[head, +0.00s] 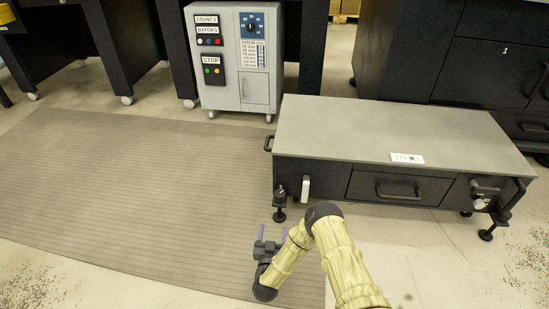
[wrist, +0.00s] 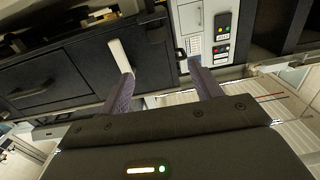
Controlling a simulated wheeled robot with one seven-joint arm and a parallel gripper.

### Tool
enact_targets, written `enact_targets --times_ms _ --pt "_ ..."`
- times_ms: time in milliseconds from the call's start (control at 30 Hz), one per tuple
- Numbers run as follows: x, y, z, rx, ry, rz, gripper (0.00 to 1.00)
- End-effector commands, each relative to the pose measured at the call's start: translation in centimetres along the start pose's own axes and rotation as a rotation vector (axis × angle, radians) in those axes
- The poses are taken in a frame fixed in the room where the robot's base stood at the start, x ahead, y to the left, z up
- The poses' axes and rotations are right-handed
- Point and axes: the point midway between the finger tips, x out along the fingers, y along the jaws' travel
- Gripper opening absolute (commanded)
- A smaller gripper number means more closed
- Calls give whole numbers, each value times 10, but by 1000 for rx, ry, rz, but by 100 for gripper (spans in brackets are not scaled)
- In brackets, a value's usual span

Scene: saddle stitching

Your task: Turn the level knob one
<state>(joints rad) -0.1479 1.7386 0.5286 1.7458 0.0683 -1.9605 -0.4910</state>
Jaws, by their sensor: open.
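A low black bench with a grey top (head: 400,125) stands right of centre in the head view. A small dark knob (head: 280,196) sits above a foot at its front left corner; I cannot read a label that names it level knob one. A pale upright lever (head: 305,188) is just right of it, and it also shows in the wrist view (wrist: 121,56). My gripper (head: 272,233) is open and empty, a little in front of and below the knob. Its two purple fingers (wrist: 165,88) point at the bench in the wrist view. The knob is not clear there.
A grey control cabinet (head: 236,60) with buttons and a blue dial stands behind the bench. The drawer handle (head: 399,191) sticks out at the bench front. A clamp-like fitting (head: 485,190) is at the right end. The grey mat (head: 130,190) on the left is clear.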

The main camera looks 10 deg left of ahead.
Motion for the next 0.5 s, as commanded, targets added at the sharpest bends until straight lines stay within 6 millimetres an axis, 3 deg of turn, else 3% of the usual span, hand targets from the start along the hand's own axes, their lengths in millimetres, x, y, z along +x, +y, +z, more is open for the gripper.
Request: enact_targets --times_ms 33,500 --pt "4 -1 -14 2 -3 -10 64" --pt "30 -10 -84 7 -78 -117 64"
